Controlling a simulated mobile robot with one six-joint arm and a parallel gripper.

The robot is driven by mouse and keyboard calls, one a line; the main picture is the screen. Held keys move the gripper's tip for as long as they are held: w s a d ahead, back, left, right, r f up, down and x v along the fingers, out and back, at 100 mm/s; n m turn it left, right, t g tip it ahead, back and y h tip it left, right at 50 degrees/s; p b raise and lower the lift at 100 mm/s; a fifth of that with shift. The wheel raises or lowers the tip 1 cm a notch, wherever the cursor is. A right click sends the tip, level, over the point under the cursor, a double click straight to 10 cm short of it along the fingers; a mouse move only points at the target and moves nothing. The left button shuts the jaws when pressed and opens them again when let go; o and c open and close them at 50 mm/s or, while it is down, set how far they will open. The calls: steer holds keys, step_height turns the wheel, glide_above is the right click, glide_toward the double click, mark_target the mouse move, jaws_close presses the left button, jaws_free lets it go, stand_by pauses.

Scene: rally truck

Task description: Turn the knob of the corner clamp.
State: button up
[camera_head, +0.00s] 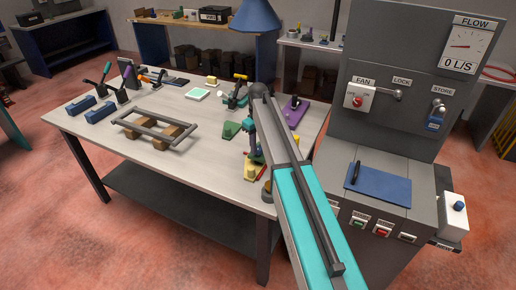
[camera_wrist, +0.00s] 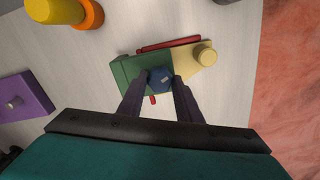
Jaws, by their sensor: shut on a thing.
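The corner clamp shows in the wrist view with a green body (camera_wrist: 126,72), a dark blue knob (camera_wrist: 160,80), and a red bar (camera_wrist: 168,45) along one side. A cream piece with a round top (camera_wrist: 205,56) adjoins it on the right. My gripper (camera_wrist: 162,79) is shut on the blue knob, with one dark finger on each side of it. The knob's underside is hidden. In the head view, my arm covers much of the clamp near the table's right edge; a yellow part (camera_head: 250,174) shows there.
A purple plate (camera_wrist: 22,96) and a yellow cylinder with an orange ring (camera_wrist: 62,10) lie left of the clamp in the wrist view. A grey frame on wooden blocks (camera_head: 155,132) lies on the table (camera_head: 210,165). A grey control cabinet (camera_head: 385,150) stands to the right.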

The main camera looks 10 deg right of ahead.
steer(key=m+b, duration=0.2)
steer(key=m, duration=0.4)
steer(key=shift+r, duration=0.1)
steer(key=shift+d, duration=0.1)
stand_by(1.3)
steer(key=o, duration=1)
steer(key=shift+o, duration=0.2)
step_height(320, 180, up, 14)
steer(key=p, duration=0.7)
